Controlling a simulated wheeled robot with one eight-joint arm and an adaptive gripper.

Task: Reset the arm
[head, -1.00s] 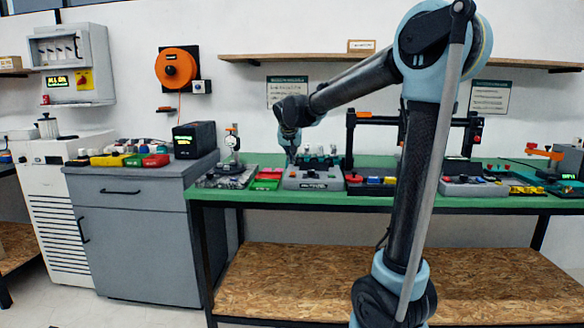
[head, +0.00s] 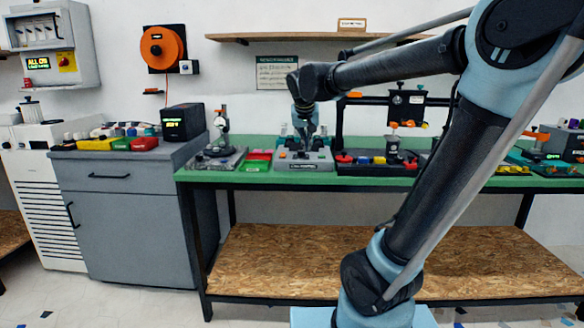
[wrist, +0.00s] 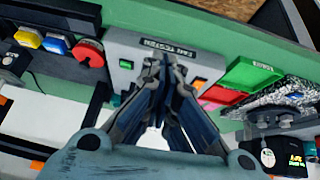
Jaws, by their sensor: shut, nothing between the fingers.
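My arm reaches from the right over the green-topped bench (head: 240,176). My gripper (head: 304,143) points down over a grey labelled tester box (head: 303,160) on the bench. In the wrist view my gripper (wrist: 163,68) has its fingers together with nothing between them. The grey tester box (wrist: 202,67) lies behind the fingertips there and is partly hidden by them. I cannot tell the exact gap between the fingertips and the box.
Left of the tester are red and green trays (head: 257,161) and a stand (head: 221,130) on a foil-like base. Right of it is a dark panel with coloured buttons (head: 362,160) beneath a black frame (head: 338,125). A wall shelf (head: 290,38) runs above. A grey cabinet (head: 120,230) stands left.

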